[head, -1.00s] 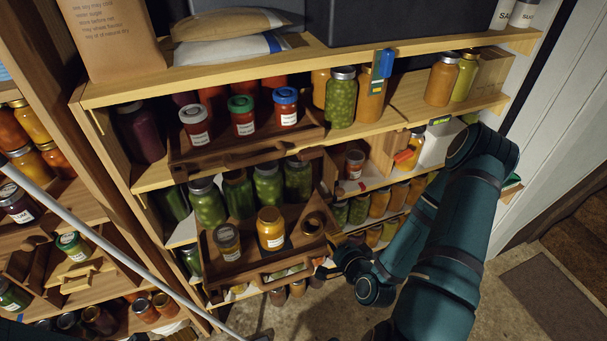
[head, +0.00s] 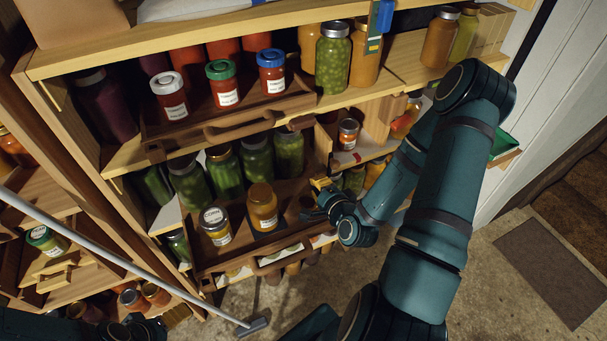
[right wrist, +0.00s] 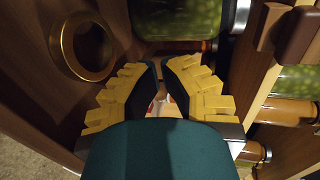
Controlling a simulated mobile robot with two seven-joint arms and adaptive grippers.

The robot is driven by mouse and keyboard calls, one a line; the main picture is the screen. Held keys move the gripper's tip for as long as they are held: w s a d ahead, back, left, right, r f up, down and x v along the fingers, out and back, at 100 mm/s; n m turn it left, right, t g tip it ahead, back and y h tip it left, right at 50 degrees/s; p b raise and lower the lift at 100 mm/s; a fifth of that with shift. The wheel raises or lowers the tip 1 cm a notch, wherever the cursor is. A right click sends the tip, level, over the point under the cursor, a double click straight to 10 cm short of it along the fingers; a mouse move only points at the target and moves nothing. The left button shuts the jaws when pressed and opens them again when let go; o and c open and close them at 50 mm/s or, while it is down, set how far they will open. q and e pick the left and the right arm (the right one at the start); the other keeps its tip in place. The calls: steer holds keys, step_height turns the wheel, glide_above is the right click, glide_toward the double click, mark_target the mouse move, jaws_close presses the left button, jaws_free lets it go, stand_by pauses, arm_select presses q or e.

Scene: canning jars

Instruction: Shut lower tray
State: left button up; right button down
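My left gripper (head: 140,329) is partly in view at the bottom left.
An upper tray (head: 250,125) with three labelled red jars sits above on the shelf. A small jar (head: 347,134) stands to the right. A grey pole (head: 130,264) crosses in front at the left. The floor (head: 480,275) at right is open.

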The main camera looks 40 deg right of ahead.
mark_target(300, 164)
steer(key=shift+b+x, duration=1.55)
steer(key=shift+b, duration=1.3)
steer(key=x, duration=0.3)
steer(key=r+p+x, duration=0.1)
steer(key=x, duration=0.1)
steer(key=shift+w+f, duration=0.1)
steer(key=shift+w, duration=0.1)
steer(key=shift+w+d, duration=0.15)
steer(key=shift+w, duration=0.35)
